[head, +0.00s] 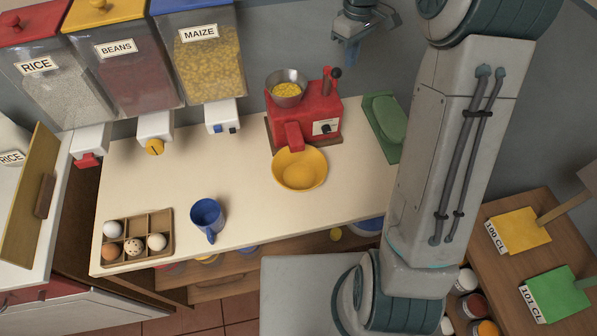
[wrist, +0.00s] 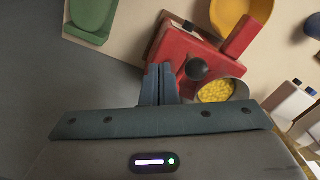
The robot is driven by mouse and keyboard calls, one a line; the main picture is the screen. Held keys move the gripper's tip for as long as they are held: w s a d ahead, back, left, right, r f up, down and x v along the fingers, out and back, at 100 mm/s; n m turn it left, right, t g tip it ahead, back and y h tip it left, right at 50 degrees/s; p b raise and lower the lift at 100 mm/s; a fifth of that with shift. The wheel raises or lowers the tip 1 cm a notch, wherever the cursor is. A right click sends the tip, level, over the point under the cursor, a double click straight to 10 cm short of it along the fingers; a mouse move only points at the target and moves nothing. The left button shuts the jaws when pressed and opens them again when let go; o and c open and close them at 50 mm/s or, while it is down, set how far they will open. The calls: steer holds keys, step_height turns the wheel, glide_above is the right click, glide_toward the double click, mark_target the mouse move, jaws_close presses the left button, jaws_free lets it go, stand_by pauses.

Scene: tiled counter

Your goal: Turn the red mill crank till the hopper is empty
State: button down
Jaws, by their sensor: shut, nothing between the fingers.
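The red mill (head: 308,122) stands towards the back right of the counter. Its grey metal hopper (head: 287,94) holds yellow kernels, which also show in the wrist view (wrist: 216,91). The red crank (head: 327,84) stands on the mill's right side with a dark knob (head: 335,73); the knob also shows in the wrist view (wrist: 196,69). A yellow bowl (head: 300,182) sits below the spout; I see no kernels in it. My gripper (head: 352,60) is shut and empty, above and behind the mill. In the wrist view its fingertips (wrist: 160,68) appear just left of the knob.
A green container (head: 384,125) lies right of the mill. Rice, beans and maize dispensers (head: 208,60) hang at the back left. A blue mug (head: 207,216) and an egg tray (head: 138,225) stand at the front left. The counter between the mug and yellow bowl is clear.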

steer(key=shift+f, duration=0.1)
stand_by(0.3)
steer(key=shift+f+b, duration=0.9)
steer(key=shift+f, duration=0.5)
